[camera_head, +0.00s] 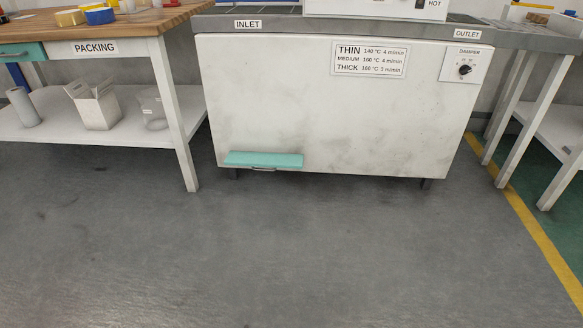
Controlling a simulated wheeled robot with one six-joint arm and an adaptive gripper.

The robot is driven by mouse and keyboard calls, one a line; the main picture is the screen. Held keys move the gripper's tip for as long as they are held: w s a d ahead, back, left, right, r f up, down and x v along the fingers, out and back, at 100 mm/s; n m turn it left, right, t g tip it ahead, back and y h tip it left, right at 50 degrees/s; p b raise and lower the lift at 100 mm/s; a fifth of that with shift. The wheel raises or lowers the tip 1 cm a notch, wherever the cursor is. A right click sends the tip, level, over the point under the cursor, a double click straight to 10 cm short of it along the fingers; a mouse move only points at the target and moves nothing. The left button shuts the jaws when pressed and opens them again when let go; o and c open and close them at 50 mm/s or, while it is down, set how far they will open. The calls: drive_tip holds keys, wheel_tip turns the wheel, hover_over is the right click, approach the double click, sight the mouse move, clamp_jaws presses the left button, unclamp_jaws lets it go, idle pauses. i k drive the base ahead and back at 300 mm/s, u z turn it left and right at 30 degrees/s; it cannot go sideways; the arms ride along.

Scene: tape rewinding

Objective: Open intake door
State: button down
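A large white machine (300,110) with smudged panels stands in the middle of the head view, labelled INLET on the left and OUTLET on the right. A teal panel (263,159) sits low on its front at the left. A thin metal handle (263,169) shows at the panel's lower edge. The panel bears no readable label; it may be the intake door. It looks closed, though its fit to the machine is too small to be sure. My gripper is not in view.
A packing table (95,48) with a lower shelf stands at the left, holding a carton (96,106) and a roll (22,107). Another table (540,125) stands at the right. A damper dial (465,70) is at the upper right. The grey floor (260,250) in front is clear.

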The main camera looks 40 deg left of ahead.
sight(259, 159)
drive_tip(key=u, duration=0.25)
drive_tip(key=i, duration=0.7)
drive_tip(key=u, duration=0.85)
drive_tip(key=i, duration=0.35)
drive_tip(key=u, duration=0.35)
